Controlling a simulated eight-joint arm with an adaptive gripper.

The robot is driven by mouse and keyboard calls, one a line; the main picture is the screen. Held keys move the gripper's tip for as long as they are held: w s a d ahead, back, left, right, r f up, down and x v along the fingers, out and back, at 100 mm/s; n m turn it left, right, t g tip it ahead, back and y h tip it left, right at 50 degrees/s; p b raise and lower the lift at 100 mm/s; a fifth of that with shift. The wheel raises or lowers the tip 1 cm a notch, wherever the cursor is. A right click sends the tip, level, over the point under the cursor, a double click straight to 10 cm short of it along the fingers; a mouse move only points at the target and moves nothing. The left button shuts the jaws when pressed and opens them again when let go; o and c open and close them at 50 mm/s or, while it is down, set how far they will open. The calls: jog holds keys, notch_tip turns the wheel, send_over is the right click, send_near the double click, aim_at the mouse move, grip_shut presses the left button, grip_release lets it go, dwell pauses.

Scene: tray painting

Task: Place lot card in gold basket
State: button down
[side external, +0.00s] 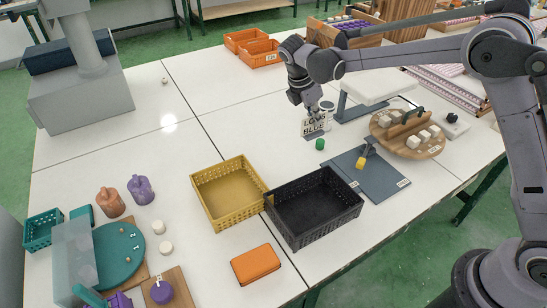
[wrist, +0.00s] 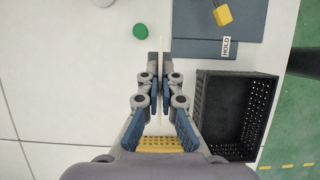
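The lot card (side external: 316,124), a pale card with dark print reading "LOT" and "BLUE", is upright in my gripper (side external: 314,108) in the side external view. In the wrist view my gripper (wrist: 159,62) is shut on the card, which shows edge-on as a thin pale strip (wrist: 161,47) between the fingertips. The gold basket (side external: 238,217) is on the white table, to the left of and nearer the camera than the card. Part of its yellow rim (wrist: 158,143) shows low in the wrist view, partly hidden by my gripper.
A black basket (side external: 325,228) stands right beside the gold one. A green cap (side external: 320,144) lies near the card. A blue-grey board (side external: 378,183) with a yellow-tipped tool (side external: 362,160) is to the right.

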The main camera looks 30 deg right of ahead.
jog(key=a+n+t, duration=0.2)
jog(key=a+n, duration=0.2)
jog(key=a, duration=1.1)
send_over(231, 196)
notch_tip(231, 196, down, 6)
jog(key=f, duration=0.1)
jog(key=shift+f, duration=1.7)
jog(key=shift+f, duration=0.15)
jog(key=c, duration=1.5)
grip_release()
